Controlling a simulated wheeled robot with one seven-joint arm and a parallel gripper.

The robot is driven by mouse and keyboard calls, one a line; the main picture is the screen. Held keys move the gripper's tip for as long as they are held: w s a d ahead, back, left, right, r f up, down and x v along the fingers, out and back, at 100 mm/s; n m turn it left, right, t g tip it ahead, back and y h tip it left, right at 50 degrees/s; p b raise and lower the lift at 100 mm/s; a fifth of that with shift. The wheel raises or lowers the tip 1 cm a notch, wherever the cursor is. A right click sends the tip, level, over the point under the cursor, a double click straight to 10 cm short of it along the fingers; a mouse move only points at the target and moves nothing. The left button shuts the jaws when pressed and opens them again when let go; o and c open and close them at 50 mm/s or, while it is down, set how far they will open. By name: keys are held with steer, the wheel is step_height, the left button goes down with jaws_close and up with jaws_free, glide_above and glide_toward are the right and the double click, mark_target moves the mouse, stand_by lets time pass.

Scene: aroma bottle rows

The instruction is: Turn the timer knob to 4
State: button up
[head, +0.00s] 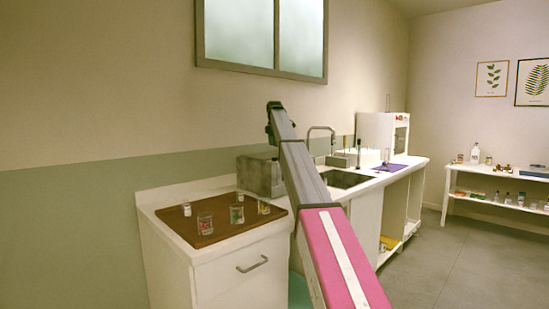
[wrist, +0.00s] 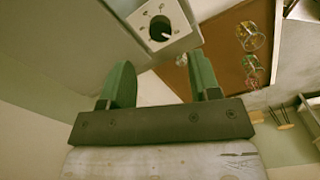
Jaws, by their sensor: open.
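The timer knob (wrist: 160,28) is a round black dial with a white pointer, set in a pale panel (wrist: 146,12) with small dark marks around it. It shows near the top of the wrist view, its pointer towards the lower right in the picture; any numbers are too small to read. My gripper (wrist: 161,62) has two green fingers, spread open with nothing between them. The fingertips are just short of the knob in the picture and apart from it. In the head view my arm hides part of the counter, and the gripper and knob cannot be made out.
A brown board (head: 215,231) on the near white cabinet holds several glass jars (head: 205,223) and small bottles. A grey box (head: 257,174) stands behind it against the wall. A sink (head: 345,179) lies to the right. The floor (head: 470,255) at right is clear.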

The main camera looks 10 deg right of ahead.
mark_target(275, 159)
step_height(275, 159, down, 7)
steer(key=shift+f, duration=0.15)
steer(key=shift+c, duration=0.3)
steer(key=c, duration=0.9)
